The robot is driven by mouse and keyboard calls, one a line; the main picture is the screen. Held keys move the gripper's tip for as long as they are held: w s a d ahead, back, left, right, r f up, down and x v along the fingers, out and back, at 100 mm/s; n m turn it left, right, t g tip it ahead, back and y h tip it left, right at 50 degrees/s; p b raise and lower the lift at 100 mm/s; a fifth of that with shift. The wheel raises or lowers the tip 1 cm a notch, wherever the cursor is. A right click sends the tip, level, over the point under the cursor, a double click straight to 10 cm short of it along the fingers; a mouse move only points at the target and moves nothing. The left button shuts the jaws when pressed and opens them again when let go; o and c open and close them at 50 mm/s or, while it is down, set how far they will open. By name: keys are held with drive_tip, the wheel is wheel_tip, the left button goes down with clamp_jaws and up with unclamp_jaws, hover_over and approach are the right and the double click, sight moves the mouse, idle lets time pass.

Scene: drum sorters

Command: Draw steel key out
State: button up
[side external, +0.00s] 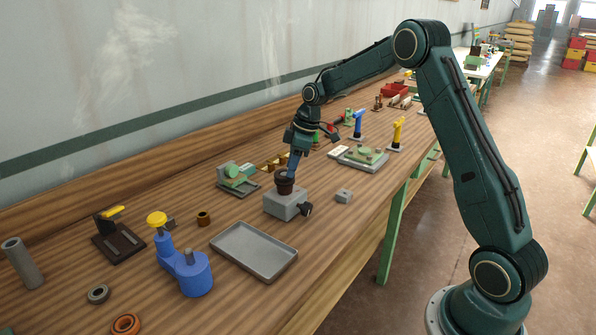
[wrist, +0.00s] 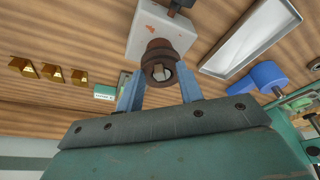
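A grey block (side external: 287,204) with a dark knob on its side stands on the bench, left of centre in the side view. A dark brown round collar (side external: 285,183) stands upright on it. In the wrist view the collar (wrist: 158,50) has an opening with a pale grey metal piece (wrist: 161,73) inside, likely the steel key, mostly hidden. My gripper (wrist: 160,82) has its blue fingers apart, one on each side of the collar's near end, with nothing seen clamped between them. In the side view my gripper (side external: 293,172) points down just above the collar; contact is unclear.
An empty grey tray (side external: 252,252) lies in front of the block. A small grey block (side external: 343,196) lies to its right. A green device (side external: 238,177) and brass pieces (side external: 272,164) are close behind. A blue stand with a yellow knob (side external: 184,268) is at left.

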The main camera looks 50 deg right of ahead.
drive_tip(key=shift+f, duration=0.1)
drive_tip(key=shift+c, duration=0.2)
clamp_jaws()
wheel_tip(320, 180, up, 10)
idle(0.6)
idle(0.4)
